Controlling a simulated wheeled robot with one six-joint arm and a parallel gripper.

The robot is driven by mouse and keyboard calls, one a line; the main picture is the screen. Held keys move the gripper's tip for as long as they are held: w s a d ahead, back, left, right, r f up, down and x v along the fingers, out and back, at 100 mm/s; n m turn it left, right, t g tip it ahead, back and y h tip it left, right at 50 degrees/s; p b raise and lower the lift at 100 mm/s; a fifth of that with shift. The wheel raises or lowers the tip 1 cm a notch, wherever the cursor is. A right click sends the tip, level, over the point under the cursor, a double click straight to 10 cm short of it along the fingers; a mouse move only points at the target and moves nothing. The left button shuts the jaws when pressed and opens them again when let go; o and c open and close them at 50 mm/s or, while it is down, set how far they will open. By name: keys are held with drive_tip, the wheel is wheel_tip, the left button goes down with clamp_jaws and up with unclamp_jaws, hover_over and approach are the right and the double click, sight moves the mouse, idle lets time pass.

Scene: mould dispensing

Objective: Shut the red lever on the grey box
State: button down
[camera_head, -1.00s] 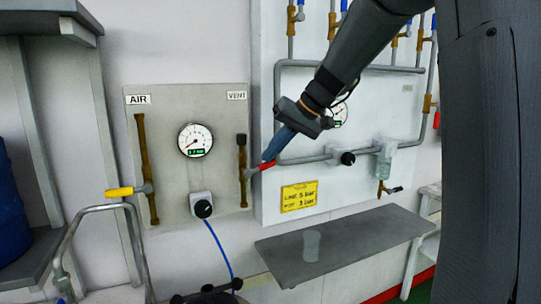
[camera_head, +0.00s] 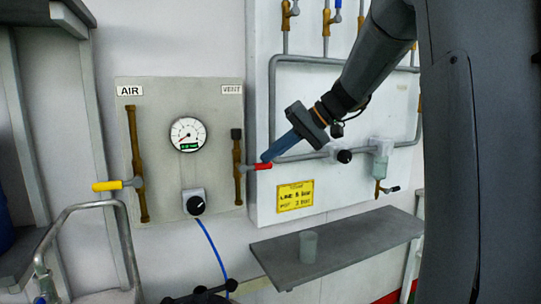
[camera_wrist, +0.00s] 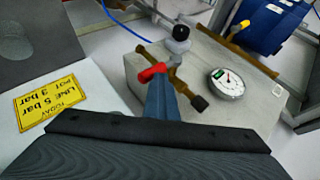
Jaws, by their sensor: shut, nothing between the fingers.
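The grey box (camera_head: 212,111) is fixed to the wall, with a round gauge (camera_head: 188,134), a black knob (camera_head: 195,204) and brass pipes at both sides. The red lever (camera_head: 262,166) sticks out sideways to the right from the vent pipe (camera_head: 237,165) on the box's right side. My gripper (camera_head: 266,157) is shut and empty, its tip at the outer end of the red lever, seemingly touching or just above it. In the wrist view, the red lever (camera_wrist: 151,73) shows just beyond the blue fingertips (camera_wrist: 158,82). Exact contact cannot be told.
A yellow lever (camera_head: 107,186) points left from the AIR pipe. A white panel with pipes and a yellow sign (camera_head: 295,196) stands right of the box. A grey shelf (camera_head: 350,243) with a cup (camera_head: 308,246) sits below. A blue hose hangs from the knob.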

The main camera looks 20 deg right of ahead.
drive_tip(key=shift+s+d+f, duration=0.1)
drive_tip(key=shift+d+f, duration=0.15)
drive_tip(key=shift+f, duration=0.4)
drive_tip(key=w+r+v, duration=0.1)
drive_tip(key=v, duration=1.1)
drive_tip(key=shift+s+r, duration=0.2)
drive_tip(key=shift+r, duration=0.1)
drive_tip(key=shift+f, duration=0.1)
drive_tip(key=s+a+f+g+h, duration=0.1)
drive_tip(key=s+a+f+h, duration=0.2)
drive_tip(key=f, duration=0.6)
drive_tip(key=s+a+f+m+g+h, duration=0.1)
drive_tip(key=s+a+f+g, duration=0.3)
drive_tip(key=f, duration=0.6)
drive_tip(key=s+a+f+t+h, duration=0.1)
drive_tip(key=s+a+f+h, duration=0.15)
drive_tip(key=s+f, duration=0.45)
drive_tip(key=s+a+f+n+h, duration=0.2)
drive_tip(key=s+f, duration=0.5)
drive_tip(key=f, duration=0.4)
drive_tip(key=shift+s+a+f, duration=0.2)
drive_tip(key=shift+a+f, duration=0.05)
drive_tip(key=shift+a, duration=0.1)
